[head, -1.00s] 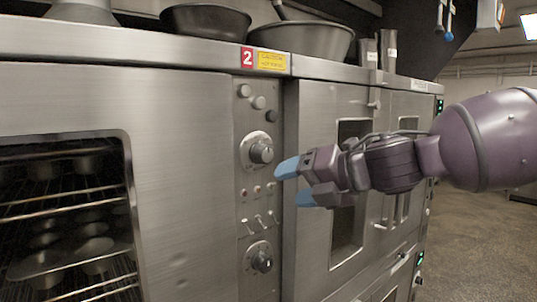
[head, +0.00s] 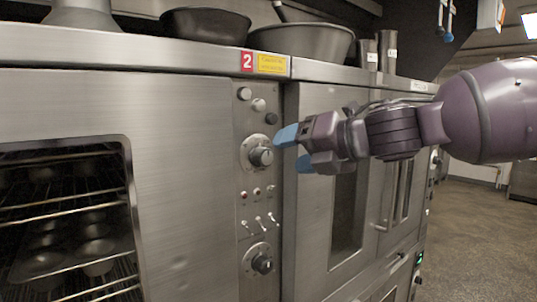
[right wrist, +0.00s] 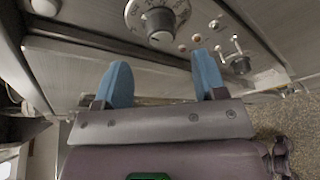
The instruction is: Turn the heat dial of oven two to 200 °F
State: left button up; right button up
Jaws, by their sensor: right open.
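Oven two (head: 185,160) is steel, with a red number 2 label (head: 247,60) above its control panel. The panel's upper dial (head: 261,156) has a round marked plate and a dark-sided knob with a pale face. It also shows at the top of the right wrist view (right wrist: 158,22). A similar lower dial (head: 262,263) sits below the switches. I cannot read which one is the heat dial or its setting. My right gripper (head: 295,150) has blue fingertips, open and empty, just right of the upper dial and apart from it. My left gripper is not in view.
Small round buttons (head: 258,104) sit above the upper dial, and toggle switches (head: 259,222) lie between the dials. Large pans (head: 300,40) stand on the oven top. A neighbouring oven door (head: 320,110) is behind my right gripper. Open floor (head: 475,230) lies at right.

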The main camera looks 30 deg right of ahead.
aim_at(268, 157)
jog(key=shift+w+a+f, duration=0.15)
jog(key=shift+w, duration=0.45)
jog(key=shift+w+a+f+p, duration=0.1)
jog(key=shift+w+a+p, duration=0.15)
jog(key=shift+w+p, duration=0.6)
jog(key=shift+w+a+f+p, duration=0.25)
jog(key=shift+w+p, duration=0.15)
jog(key=shift+p, duration=0.15)
jog(key=shift+w+a+f+p, duration=0.15)
jog(key=shift+w+p, duration=0.2)
jog(key=shift+w, duration=0.35)
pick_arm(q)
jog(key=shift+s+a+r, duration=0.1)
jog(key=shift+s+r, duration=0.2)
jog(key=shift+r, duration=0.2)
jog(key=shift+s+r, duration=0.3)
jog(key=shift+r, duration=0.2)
pick_arm(e)
jog(key=shift+w+a+f, duration=0.15)
jog(key=shift+w+f, duration=0.05)
jog(key=shift+w, duration=0.25)
jog(key=c, duration=0.9)
